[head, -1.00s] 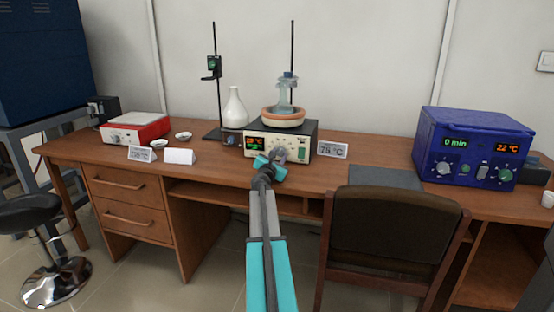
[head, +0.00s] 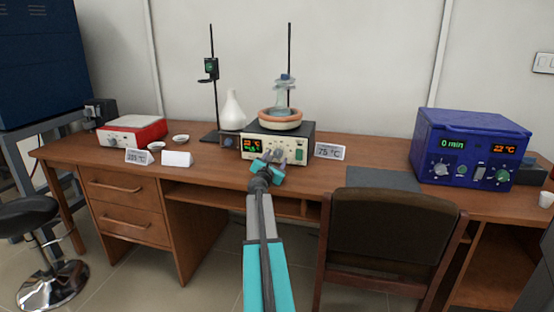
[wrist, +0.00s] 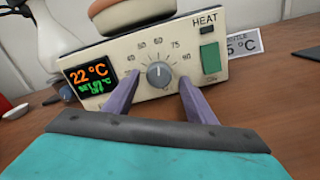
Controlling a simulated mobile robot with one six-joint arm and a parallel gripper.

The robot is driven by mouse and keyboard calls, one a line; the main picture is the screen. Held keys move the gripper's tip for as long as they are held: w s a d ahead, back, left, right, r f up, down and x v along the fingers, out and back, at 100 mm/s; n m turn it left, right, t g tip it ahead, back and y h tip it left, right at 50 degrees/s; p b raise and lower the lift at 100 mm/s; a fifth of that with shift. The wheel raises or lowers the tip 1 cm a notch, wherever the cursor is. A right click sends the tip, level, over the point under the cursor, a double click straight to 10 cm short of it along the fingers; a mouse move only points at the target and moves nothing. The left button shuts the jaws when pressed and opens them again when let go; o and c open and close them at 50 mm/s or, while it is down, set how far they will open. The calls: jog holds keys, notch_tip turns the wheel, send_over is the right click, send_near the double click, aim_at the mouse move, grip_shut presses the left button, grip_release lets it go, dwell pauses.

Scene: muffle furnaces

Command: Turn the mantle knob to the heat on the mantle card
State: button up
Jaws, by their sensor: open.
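The heating mantle (head: 300,148) is a cream box with a dark top on the desk, holding an orange bowl with glassware. In the wrist view its grey round knob (wrist: 159,74) sits mid-panel on a printed scale, its light mark pointing roughly upward, near 60. Its display (wrist: 90,75) reads 22 °C in orange, with a smaller green line too blurred to read. The mantle card (head: 330,151) reads 75 °C and stands right of the mantle. My gripper (wrist: 159,92) is open, its purple fingers on either side of the knob and apart from it; the head view shows my gripper (head: 272,156) before the panel.
A green switch (wrist: 210,58) is right of the knob. A white flask (head: 232,112) and a stand are left of the mantle. A red-and-white device (head: 134,131) is farther left, a blue furnace (head: 475,145) far right. A chair (head: 395,225) stands in front.

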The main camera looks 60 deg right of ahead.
jog(key=shift+s+p+v, duration=0.2)
jog(key=shift+p+v, duration=0.1)
jog(key=shift+v, duration=6.1)
jog(key=shift+d, duration=0.15)
